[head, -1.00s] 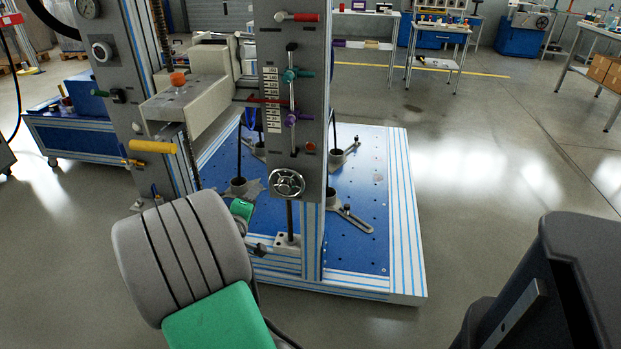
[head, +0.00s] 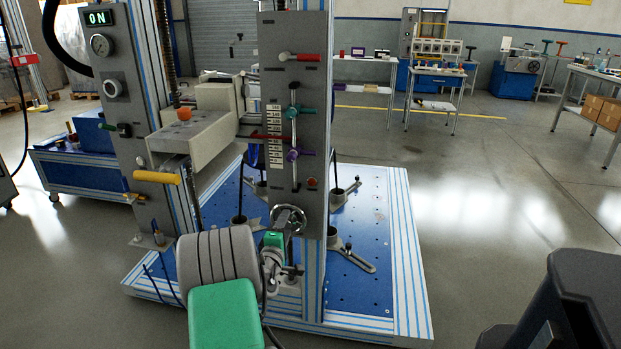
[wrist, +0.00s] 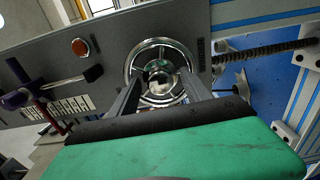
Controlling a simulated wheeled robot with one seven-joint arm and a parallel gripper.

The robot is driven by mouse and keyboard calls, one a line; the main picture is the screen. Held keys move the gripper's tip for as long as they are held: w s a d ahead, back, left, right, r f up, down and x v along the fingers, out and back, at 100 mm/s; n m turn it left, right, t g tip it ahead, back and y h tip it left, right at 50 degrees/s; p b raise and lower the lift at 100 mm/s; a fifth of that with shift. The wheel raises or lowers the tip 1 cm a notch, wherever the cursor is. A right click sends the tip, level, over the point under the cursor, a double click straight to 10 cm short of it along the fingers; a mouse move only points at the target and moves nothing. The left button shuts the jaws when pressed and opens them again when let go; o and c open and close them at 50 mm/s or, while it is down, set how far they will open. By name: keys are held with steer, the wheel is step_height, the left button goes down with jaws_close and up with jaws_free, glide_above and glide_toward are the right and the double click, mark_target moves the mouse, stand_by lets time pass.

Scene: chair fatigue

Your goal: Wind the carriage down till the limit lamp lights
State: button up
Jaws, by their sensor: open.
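A chrome handwheel (head: 289,218) sits low on the grey control panel (head: 282,100). It fills the middle of the wrist view (wrist: 150,60). My gripper (wrist: 162,84) is open, its two fingers spread in front of the wheel's lower half, around the hub. Whether they touch the wheel I cannot tell. In the head view my wrist partly hides the wheel's lower part. A small round red lamp or button (head: 311,183) is on the panel above the wheel, looking dull; it shows too in the wrist view (wrist: 81,46). A grey carriage-like block (head: 205,140) stands left of the panel.
The panel carries a red-handled lever (head: 300,57) and teal (head: 293,112) and purple (head: 293,155) knobs above the wheel. The left column has a display (head: 97,18) reading ON and a yellow handle (head: 157,177). A blue base plate (head: 365,290) lies below.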

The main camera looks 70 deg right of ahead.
steer(key=shift+w+d+r, duration=0.1)
steer(key=shift+d+r, duration=0.1)
steer(key=shift+r, duration=0.25)
steer(key=shift+w+d+r, duration=0.1)
steer(key=shift+d+r, duration=0.05)
steer(key=shift+r, duration=0.3)
steer(key=shift+s, duration=0.1)
steer(key=a, duration=0.1)
steer(key=a+f+b, duration=0.1)
steer(key=a, duration=0.2)
steer(key=shift+s+a+f+b, duration=0.2)
steer(key=shift+s+f+b, duration=0.1)
steer(key=shift+s+f, duration=0.05)
